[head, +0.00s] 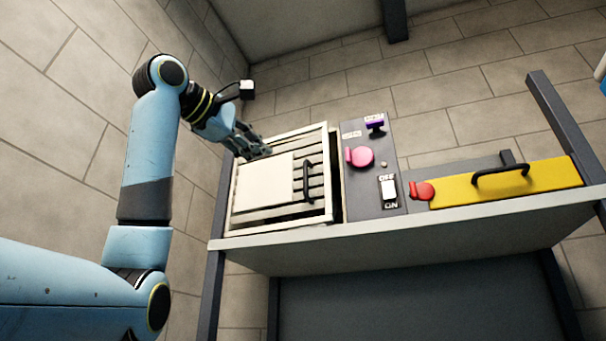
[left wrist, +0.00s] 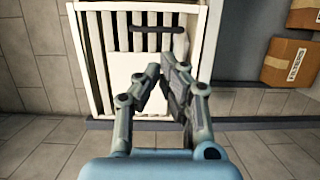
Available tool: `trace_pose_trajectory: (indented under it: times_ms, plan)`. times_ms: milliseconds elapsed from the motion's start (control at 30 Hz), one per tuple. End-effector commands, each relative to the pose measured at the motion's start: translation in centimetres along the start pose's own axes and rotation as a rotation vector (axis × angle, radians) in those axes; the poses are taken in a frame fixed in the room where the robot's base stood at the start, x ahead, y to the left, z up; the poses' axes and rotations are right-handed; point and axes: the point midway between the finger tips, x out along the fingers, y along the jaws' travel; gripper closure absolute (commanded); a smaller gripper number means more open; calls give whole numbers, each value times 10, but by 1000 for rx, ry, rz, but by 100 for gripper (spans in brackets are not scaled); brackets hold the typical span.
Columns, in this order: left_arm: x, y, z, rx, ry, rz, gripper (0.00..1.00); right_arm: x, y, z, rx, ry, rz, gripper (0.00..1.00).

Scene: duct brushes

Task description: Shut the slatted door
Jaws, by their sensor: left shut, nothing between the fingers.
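The slatted door (head: 318,212) is a cream frame with slats, a plain pale panel (head: 264,181) over part of them and a black bar handle (head: 308,181) at its right. A dark gap shows along its right edge, beside the grey control panel, so it looks slightly ajar. My left gripper (head: 264,151) is shut and empty at the door's upper left part; whether it touches is unclear. In the left wrist view the fingers (left wrist: 163,75) overlap the lower part of the door (left wrist: 83,58), with the handle (left wrist: 158,29) beyond them. My right gripper does not show.
A grey control panel (head: 372,140) with a pink knob, a purple handle and a white switch stands right of the door. Further right is a yellow lid (head: 508,184) with a black handle. Cardboard boxes (left wrist: 290,60) show in the left wrist view.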

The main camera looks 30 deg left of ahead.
Motion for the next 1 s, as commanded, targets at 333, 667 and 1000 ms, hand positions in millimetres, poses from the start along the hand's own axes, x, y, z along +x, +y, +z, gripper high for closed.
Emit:
trace_pose_trajectory:
  times_ms: [333,667,1000]
  plan:
    - [70,4,1,-2,-3,-6,100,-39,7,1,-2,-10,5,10]
    - [122,3,1,-1,-1,-3,100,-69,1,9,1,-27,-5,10]
    - [132,0,1,0,-1,0,100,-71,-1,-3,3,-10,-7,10]
